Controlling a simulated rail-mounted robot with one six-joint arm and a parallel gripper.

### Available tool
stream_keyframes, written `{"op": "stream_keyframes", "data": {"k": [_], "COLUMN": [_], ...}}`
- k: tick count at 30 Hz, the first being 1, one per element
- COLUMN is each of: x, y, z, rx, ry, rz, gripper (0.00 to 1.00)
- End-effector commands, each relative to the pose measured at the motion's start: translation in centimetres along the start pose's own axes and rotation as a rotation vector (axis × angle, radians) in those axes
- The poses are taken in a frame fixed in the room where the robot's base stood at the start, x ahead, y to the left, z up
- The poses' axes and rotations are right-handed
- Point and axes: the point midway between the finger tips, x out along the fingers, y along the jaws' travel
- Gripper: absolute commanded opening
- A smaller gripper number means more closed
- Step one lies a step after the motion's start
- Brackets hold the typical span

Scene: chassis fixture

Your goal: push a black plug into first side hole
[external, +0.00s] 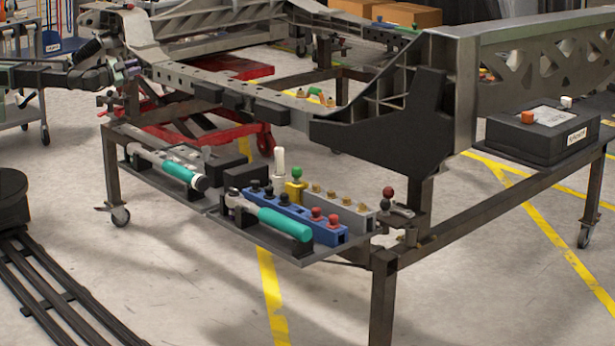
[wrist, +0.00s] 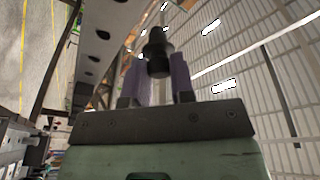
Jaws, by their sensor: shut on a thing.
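My gripper (wrist: 158,80) is shut on a black plug (wrist: 158,55), held between two purple-grey fingers in the wrist view. The chassis rail (wrist: 100,12) runs along the left of that view, with a row of dark side holes, one of them a side hole (wrist: 103,35) near the plug. The plug looks apart from the rail. The plug is too small to make out there.
A blue rack (external: 290,212) with black and red plugs stands on the lower shelf (external: 275,243), near teal-handled tools (external: 285,223). A grey rack (external: 340,205) stands beside it. Black blocks (external: 240,101) sit along the rail's side. A black case (external: 530,140) lies at right.

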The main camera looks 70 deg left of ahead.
Motion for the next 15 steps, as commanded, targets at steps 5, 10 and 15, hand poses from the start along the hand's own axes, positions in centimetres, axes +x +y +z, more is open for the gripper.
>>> {"op": "stream_keyframes", "data": {"k": [5,10,15], "x": [-2.4,-2.9,-2.7], "y": [4.3,4.6,4.4], "z": [2.8,2.5,2.3], "rx": [0.019,0.022,0.022], "ry": [0.124,0.162,0.163], "rz": [-0.031,-0.042,-0.043], "gripper": [0.00,0.00,0.00]}}
